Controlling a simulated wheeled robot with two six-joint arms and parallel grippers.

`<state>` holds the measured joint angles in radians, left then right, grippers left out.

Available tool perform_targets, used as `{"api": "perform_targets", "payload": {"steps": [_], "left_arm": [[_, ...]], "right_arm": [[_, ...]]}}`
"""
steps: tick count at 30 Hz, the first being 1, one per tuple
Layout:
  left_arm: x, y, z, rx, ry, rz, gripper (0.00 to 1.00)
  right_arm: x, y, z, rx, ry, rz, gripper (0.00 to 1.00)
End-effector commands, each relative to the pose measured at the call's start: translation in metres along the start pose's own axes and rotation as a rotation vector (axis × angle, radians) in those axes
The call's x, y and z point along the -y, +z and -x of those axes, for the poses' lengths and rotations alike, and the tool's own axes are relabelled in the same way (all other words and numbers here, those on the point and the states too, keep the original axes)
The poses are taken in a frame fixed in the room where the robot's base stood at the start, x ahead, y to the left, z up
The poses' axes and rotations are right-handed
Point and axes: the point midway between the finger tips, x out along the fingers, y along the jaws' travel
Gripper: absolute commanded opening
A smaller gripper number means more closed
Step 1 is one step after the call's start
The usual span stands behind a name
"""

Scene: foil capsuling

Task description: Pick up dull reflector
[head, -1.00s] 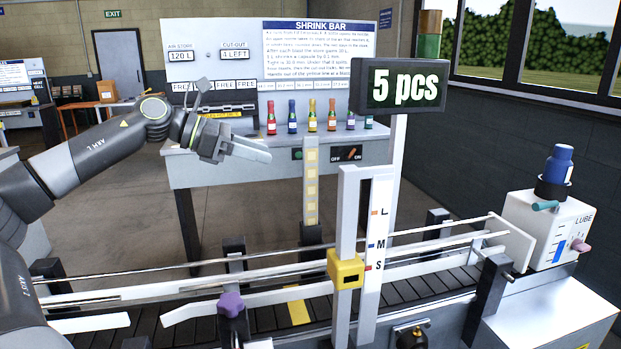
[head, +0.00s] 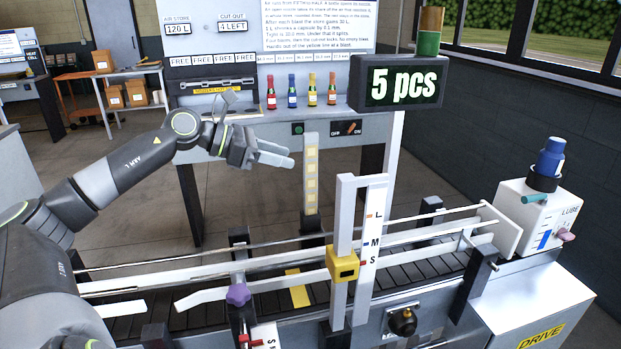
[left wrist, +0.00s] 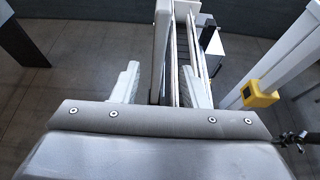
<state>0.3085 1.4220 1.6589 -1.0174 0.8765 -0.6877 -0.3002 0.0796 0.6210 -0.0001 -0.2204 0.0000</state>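I cannot make out a dull reflector in either view. My left gripper (head: 276,153) is in the air over the far side of the conveyor, in front of the shrink bar bench (head: 270,122). Its two fingers also show in the left wrist view (left wrist: 160,88), spread apart with nothing held between them. My right gripper is in neither view.
A conveyor (head: 215,306) with guide rails crosses the front. A white post gauge with a yellow block (head: 342,264) stands at it. A lube box (head: 538,215) with a blue bottle is at right. Several small bottles (head: 292,91) stand on the bench. The "5 pcs" display (head: 403,86) hangs nearby.

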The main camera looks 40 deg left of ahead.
Motion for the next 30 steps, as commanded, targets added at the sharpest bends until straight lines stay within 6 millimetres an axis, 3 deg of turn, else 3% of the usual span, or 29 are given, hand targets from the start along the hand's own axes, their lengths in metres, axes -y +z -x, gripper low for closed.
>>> {"api": "perform_targets", "payload": {"steps": [9,19,30], "left_arm": [[0.000,0.003,-0.029,0.004,-0.002,0.003,0.40],[0.000,0.003,-0.043,0.000,0.000,0.002,0.40],[-0.002,0.009,-0.079,0.003,-0.001,0.003,0.40]], "right_arm": [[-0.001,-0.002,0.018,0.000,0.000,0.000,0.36],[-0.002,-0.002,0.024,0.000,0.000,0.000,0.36],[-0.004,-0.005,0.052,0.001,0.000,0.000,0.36]]}}
